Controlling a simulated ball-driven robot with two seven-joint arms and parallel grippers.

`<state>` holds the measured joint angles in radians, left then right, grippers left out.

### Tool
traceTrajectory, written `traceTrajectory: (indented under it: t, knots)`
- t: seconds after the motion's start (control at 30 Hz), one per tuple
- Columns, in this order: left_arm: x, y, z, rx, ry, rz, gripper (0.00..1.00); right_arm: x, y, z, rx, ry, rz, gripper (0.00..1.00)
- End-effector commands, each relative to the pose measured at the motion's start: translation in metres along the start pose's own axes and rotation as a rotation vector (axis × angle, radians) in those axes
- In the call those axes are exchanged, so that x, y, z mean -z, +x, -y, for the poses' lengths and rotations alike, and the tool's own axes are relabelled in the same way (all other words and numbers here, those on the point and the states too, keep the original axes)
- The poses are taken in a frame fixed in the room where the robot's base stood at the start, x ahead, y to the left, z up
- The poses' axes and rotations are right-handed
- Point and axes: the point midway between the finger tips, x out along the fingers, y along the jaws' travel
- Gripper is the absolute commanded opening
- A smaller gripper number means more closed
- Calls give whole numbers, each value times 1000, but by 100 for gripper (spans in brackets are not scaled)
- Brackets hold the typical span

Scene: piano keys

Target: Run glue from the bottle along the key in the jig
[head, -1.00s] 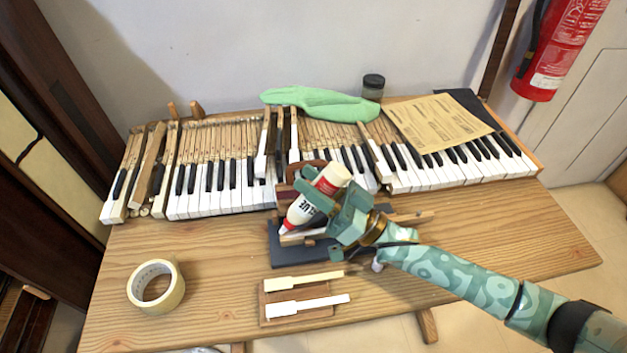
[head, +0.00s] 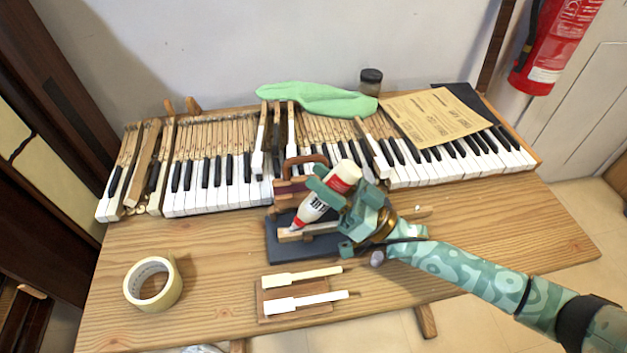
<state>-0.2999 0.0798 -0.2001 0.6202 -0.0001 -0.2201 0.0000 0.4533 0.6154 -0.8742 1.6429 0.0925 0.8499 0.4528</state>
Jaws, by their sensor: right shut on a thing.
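My right gripper (head: 343,202) is shut on the white and red glue bottle (head: 318,203). The bottle is tilted, with its red nozzle pointing down and to the left. The nozzle tip is at the left part of the wooden key (head: 290,236) in the jig; I cannot tell if it touches. The jig has a dark base (head: 283,255) and a wooden block with a handle (head: 291,183) behind the bottle. The bottle and gripper hide part of the key and jig. My left gripper is not in view.
Two loose keys (head: 303,276) lie on a small wooden board (head: 268,311) in front of the jig. A tape roll (head: 153,284) lies at left. The keyboard (head: 213,196) spans the back, with a green cloth (head: 317,99), a jar (head: 371,81) and paper (head: 431,116).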

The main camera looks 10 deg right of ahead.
Motion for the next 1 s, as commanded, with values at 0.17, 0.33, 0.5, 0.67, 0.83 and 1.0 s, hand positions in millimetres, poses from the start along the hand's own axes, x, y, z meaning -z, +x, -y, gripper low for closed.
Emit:
traceTrajectory:
  t: [0.17, 0.33, 0.5, 0.67, 0.83, 1.0]
  knots:
    - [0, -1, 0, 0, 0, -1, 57, 8, -8, -5, 0, -1, -1, 9]
    - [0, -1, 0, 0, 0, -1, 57, 12, -14, -8, 0, 0, -1, 9]
    - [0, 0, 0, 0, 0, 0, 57, 21, -27, -16, -1, 0, -1, 9]
    - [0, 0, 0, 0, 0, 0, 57, 27, -35, -19, 0, 0, -1, 9]
    - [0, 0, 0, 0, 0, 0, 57, 30, -40, -22, 0, -1, 0, 9]
    - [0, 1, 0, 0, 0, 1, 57, 40, -52, -30, -1, -1, 1, 9]
